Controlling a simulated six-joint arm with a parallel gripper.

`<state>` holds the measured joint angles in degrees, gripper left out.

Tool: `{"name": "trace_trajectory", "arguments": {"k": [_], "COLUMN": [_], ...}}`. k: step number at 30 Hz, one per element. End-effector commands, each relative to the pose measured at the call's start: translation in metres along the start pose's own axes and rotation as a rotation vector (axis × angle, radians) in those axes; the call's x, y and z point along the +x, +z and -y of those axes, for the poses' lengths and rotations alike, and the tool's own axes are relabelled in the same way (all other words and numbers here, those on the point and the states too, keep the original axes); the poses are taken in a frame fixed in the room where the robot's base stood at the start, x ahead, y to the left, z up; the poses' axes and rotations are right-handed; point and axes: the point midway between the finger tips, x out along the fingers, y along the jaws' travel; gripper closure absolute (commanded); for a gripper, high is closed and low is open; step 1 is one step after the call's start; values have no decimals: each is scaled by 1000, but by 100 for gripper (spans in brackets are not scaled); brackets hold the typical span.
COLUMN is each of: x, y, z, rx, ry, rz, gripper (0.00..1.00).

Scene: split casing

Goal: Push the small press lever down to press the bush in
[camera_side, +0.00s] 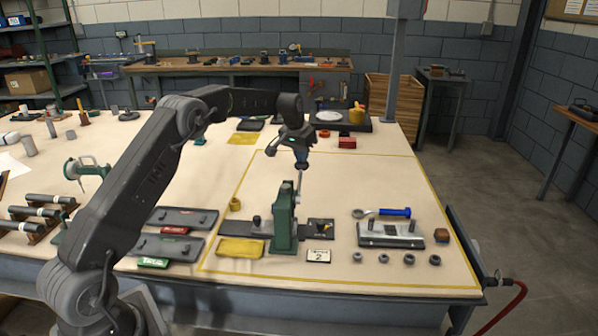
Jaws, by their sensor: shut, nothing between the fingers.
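The small green press (284,222) stands upright on a dark base plate (258,229) near the front of the bench. Its thin grey lever (299,183) points up, nearly upright, from the top right of the press. My gripper (302,162) is shut and empty at the lever's upper end. I cannot tell whether it touches the lever. A dark block with a small yellowish part (326,226) lies at the right end of the base. The bush cannot be made out at this size.
A card marked 2 (318,256) lies in front. A grey casing part (390,235), blue-handled tool (394,212) and several nut-like parts lie right. The mat behind the lever is mostly clear.

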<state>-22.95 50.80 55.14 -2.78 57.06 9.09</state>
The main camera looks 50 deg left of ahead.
Motion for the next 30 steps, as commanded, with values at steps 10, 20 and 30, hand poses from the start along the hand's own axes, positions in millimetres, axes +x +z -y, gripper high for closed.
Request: {"name": "trace_trajectory", "arguments": {"k": [10, 20, 30], "x": [7, 7, 13], "y": [-1, 0, 0], "z": [2, 2, 3], "rx": [0, 0, 0], "ry": [0, 0, 0], "rz": [0, 2, 3], "gripper": [100, 100, 100]}}
